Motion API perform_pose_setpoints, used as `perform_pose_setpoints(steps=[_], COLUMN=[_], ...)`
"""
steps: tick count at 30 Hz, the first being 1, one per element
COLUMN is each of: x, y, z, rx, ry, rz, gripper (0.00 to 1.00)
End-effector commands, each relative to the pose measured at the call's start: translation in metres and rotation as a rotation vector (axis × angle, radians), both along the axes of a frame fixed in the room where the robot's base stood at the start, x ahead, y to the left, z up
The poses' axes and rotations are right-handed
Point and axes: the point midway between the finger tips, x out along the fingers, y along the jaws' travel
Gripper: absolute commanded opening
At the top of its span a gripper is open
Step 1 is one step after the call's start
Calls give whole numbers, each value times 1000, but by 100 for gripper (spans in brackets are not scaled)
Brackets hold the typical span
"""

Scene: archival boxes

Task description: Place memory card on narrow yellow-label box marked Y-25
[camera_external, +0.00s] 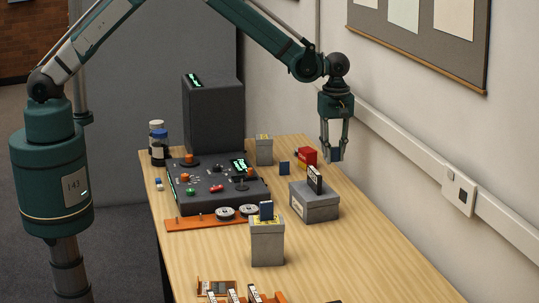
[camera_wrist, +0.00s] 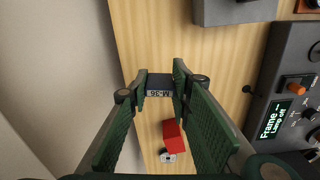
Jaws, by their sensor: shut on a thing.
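My gripper (camera_external: 335,150) hangs over the right side of the table near the wall. In the wrist view its green fingers (camera_wrist: 158,90) are shut on a dark card with a pale label that reads M-36 (camera_wrist: 159,93), apparently the memory card. It also shows as a small blue-grey piece at the fingertips (camera_external: 335,156). Another narrow yellow-topped box (camera_external: 264,154) stands at the back. I cannot read the marking on either.
A wide grey box (camera_external: 315,207) with a dark upright piece (camera_external: 315,179) stands below my gripper. A red object (camera_external: 306,156) and a small blue card (camera_external: 284,168) are near. A control console (camera_external: 207,203) fills the left; orange racks are in front.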

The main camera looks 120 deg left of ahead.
Motion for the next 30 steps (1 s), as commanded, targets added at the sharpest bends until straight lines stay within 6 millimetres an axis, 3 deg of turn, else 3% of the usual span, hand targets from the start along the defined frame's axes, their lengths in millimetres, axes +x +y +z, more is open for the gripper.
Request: perform_pose_setpoints(steps=[5, 11, 17, 30], x=[-7, -37, -91, -236], y=[4, 20, 43, 80], z=[4, 16, 38, 88], rx=[0, 0, 0, 0], ry=[0, 0, 0, 0], rz=[3, 15, 34, 83], gripper=[12, 12, 12, 12])
